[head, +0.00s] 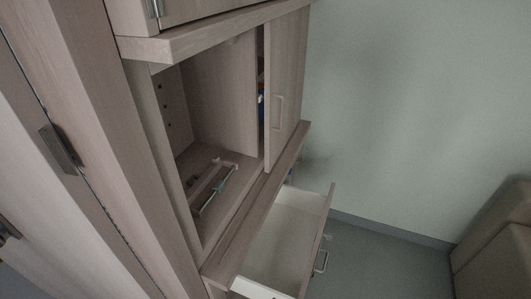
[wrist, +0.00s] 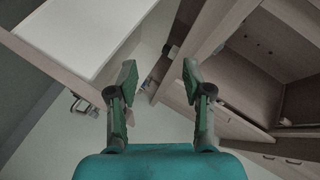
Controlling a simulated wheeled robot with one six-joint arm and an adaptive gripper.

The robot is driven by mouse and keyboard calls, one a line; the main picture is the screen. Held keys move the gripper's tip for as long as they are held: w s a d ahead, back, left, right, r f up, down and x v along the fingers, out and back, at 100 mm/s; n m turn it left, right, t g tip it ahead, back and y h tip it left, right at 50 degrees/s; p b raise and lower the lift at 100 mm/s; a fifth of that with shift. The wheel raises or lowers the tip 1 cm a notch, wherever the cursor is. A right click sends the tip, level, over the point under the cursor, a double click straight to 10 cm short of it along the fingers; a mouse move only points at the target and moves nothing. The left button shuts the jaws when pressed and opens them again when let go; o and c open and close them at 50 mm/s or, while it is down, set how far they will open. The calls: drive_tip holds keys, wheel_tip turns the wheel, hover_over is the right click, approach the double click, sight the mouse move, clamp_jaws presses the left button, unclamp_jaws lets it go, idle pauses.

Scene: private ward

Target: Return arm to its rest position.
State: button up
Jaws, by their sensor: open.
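My gripper (wrist: 157,82) shows in the wrist view, with two green fingers spread apart and nothing between them. It is open and empty. Cabinet woodwork and an open drawer lie beyond the fingertips. My arm and gripper cannot be made out in the head view.
The wooden cabinet (head: 220,110) has an open compartment holding a small rack-like item (head: 212,187). Below it, a white-lined drawer (head: 280,240) is pulled out over the floor; it also shows in the wrist view (wrist: 85,30). A beige padded seat (head: 495,250) stands at right.

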drive_tip(key=s+d+r+n+t+h, duration=0.1)
drive_tip(key=s+d+h, duration=0.2)
drive_tip(key=s+d, duration=0.35)
drive_tip(key=s+d+r+h, duration=0.1)
drive_tip(key=s+d+h, duration=0.25)
drive_tip(key=s, duration=0.55)
drive_tip(key=s+d+r+n+t, duration=0.1)
drive_tip(key=s+d+r+n, duration=0.1)
drive_tip(key=s+r, duration=0.4)
drive_tip(key=s+d+r+n+t+h, duration=0.1)
drive_tip(key=s+d+r+n, duration=0.1)
drive_tip(key=s+r, duration=0.5)
drive_tip(key=shift+r+n, duration=0.4)
drive_tip(key=shift+r, duration=0.05)
